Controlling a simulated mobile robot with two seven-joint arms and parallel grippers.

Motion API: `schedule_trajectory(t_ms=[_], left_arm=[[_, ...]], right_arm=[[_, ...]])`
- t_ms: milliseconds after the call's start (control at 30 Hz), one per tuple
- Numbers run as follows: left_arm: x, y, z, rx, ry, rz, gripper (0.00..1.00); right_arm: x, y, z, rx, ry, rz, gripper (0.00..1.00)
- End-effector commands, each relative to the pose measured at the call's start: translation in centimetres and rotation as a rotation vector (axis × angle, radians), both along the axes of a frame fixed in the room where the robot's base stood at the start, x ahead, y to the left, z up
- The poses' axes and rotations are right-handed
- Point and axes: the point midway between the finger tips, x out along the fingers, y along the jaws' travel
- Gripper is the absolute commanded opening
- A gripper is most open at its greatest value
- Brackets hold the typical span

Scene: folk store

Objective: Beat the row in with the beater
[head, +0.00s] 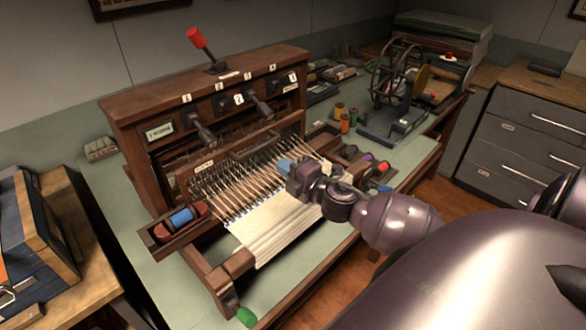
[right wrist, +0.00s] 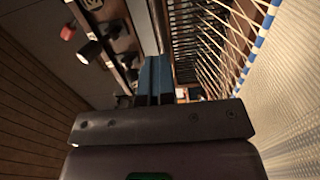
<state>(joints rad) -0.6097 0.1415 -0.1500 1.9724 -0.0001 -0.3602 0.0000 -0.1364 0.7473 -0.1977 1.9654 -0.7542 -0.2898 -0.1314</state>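The wooden loom (head: 115,130) stands on the green-topped table. Its beater (head: 215,165), a brown wooden frame with a small label, stands across the pale warp threads. White woven cloth (head: 275,225) lies in front, with blue marks along its far edge; the cloth also shows at the right of the right wrist view (right wrist: 295,90). My right gripper (head: 285,166) is above the threads, in front of the beater's right part. Its blue fingers (right wrist: 156,78) are together, with nothing seen between them. I cannot tell whether they touch the beater. My left gripper is not in view.
A shuttle with a blue spool (head: 182,217) lies in the loom's left tray. A red-tipped lever (head: 196,40) rises from the loom top. Colored spools (head: 345,122) and a wheeled winder (head: 400,85) stand to the right. Drawers (head: 530,120) are at far right.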

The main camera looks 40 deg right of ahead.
Motion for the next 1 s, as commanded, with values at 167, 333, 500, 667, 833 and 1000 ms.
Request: schedule_trajectory(t_ms=[167,333,500,667,833,1000], left_arm=[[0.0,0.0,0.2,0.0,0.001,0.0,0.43],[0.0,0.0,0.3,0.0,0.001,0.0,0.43],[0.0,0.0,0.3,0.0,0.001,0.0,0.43],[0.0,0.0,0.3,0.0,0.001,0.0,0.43],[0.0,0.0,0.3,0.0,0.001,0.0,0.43],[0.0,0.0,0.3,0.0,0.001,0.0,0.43]], right_arm=[[1.5,0.2,0.1,0.002,0.0,0.001,0.0],[2.9,0.3,0.0,0.002,-0.001,0.001,0.0],[3.8,0.3,0.0,0.0,0.0,0.001,0.0],[4.0,0.3,0.0,0.0,0.0,0.001,0.0],[4.0,0.3,0.0,0.0,0.0,0.001,0.04],[4.0,0.3,0.0,0.001,0.0,0.001,0.3]])
